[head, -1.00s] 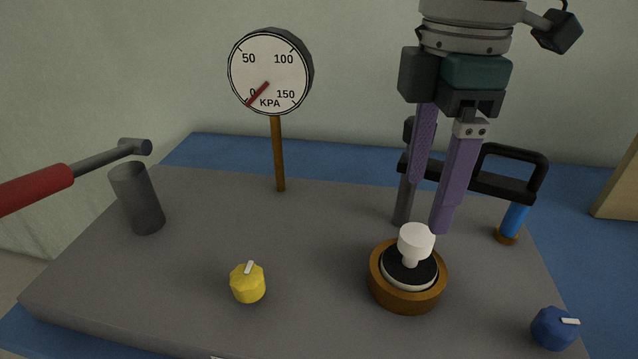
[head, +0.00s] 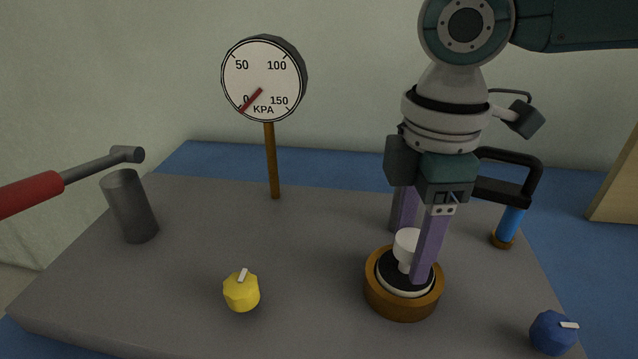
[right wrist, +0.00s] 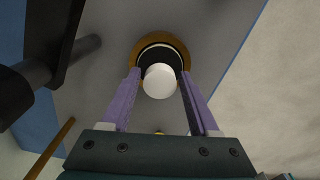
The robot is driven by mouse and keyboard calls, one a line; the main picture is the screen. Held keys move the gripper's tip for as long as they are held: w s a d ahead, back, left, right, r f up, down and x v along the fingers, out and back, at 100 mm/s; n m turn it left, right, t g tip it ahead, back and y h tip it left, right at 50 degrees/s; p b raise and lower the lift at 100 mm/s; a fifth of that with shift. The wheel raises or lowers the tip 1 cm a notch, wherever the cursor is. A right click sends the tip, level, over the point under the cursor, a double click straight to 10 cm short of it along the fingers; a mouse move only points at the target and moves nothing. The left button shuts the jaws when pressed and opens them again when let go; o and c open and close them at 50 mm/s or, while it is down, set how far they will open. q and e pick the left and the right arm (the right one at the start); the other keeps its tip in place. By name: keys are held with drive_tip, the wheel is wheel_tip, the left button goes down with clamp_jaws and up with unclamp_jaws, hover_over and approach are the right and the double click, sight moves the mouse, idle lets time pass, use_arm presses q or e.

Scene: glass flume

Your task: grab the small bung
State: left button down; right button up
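The small bung (head: 408,242) has a white round knob on a stem and sits upright over a black disc with a pale rim, inside a brown ring (head: 403,305) on the grey slab. My right gripper (head: 411,256) points down with its two purple fingers on either side of the knob. In the right wrist view, the white knob (right wrist: 160,81) lies between the open fingers (right wrist: 160,73), with a gap visible on each side. One finger partly hides the knob and disc in the head view. My left gripper is not in view.
A black handle (head: 500,191) with a blue post (head: 510,222) stands behind the right gripper. A blue knob (head: 552,333), a yellow knob (head: 241,292), a pressure gauge (head: 262,80) and a grey cylinder (head: 130,207) are around. A red-handled bar (head: 30,193) reaches in from the left.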

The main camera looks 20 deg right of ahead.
clamp_jaws()
idle(0.6)
